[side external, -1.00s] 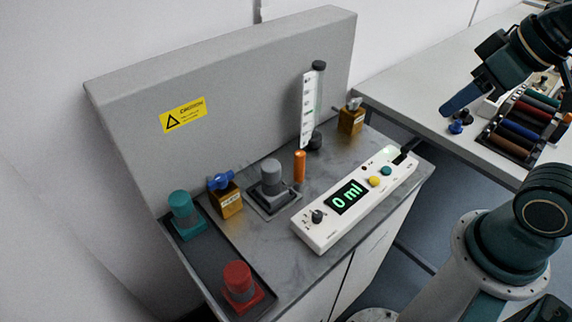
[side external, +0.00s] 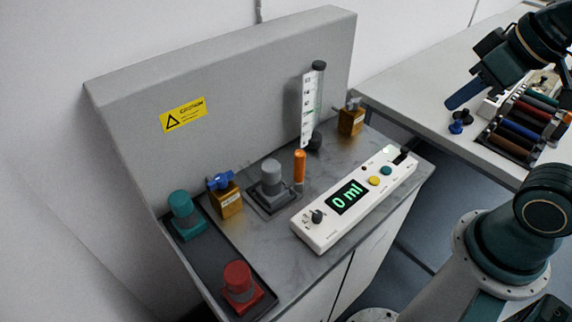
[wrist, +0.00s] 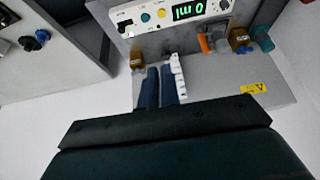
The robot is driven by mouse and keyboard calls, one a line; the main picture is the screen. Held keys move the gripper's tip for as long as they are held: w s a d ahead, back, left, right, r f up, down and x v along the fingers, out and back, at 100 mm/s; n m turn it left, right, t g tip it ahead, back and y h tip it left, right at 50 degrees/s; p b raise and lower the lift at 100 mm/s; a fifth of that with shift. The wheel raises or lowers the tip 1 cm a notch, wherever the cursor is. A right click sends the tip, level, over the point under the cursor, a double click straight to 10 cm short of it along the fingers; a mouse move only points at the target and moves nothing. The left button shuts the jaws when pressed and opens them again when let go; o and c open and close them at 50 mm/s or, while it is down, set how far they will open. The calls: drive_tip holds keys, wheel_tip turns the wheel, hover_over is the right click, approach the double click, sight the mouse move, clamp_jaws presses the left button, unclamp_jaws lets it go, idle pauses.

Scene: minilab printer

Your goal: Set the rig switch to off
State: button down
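The white rig panel (side external: 335,222) lies on the grey bench with a lit green "0 ml" display (side external: 349,197). It carries a black knob (side external: 317,216), a yellow button (side external: 374,181) and a teal button (side external: 386,170).
A graduated syringe (side external: 313,105) stands behind the panel, near an orange cylinder (side external: 300,166) and brass valves (side external: 228,198), (side external: 351,117). Teal (side external: 184,215) and red (side external: 239,284) capped parts are at left. A rack of coloured tubes (side external: 522,130) sits on the right bench.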

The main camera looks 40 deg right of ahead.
drive_tip(key=w, duration=0.1)
drive_tip(key=m+g, duration=0.5)
hover_over(404, 153)
drive_tip(key=w+a, duration=0.2)
drive_tip(key=a, duration=0.1)
drive_tip(key=f, duration=0.2)
drive_tip(key=w+d+f+m+g+y, duration=0.2)
drive_tip(key=w+d+f, duration=0.3)
drive_tip(key=d+f, duration=0.4)
drive_tip(key=shift+w+d+m+g, duration=0.15)
drive_tip(key=shift+d+m+g, duration=0.35)
drive_tip(key=shift+d+m, duration=0.45)
drive_tip(key=x, duration=1)
drive_tip(key=shift+a, duration=0.2)
drive_tip(key=shift+s+a+f, duration=0.2)
drive_tip(key=shift+s+a, duration=0.4)
drive_tip(key=shift+s+a+f, duration=0.2)
drive_tip(key=shift+s+a, duration=0.55)
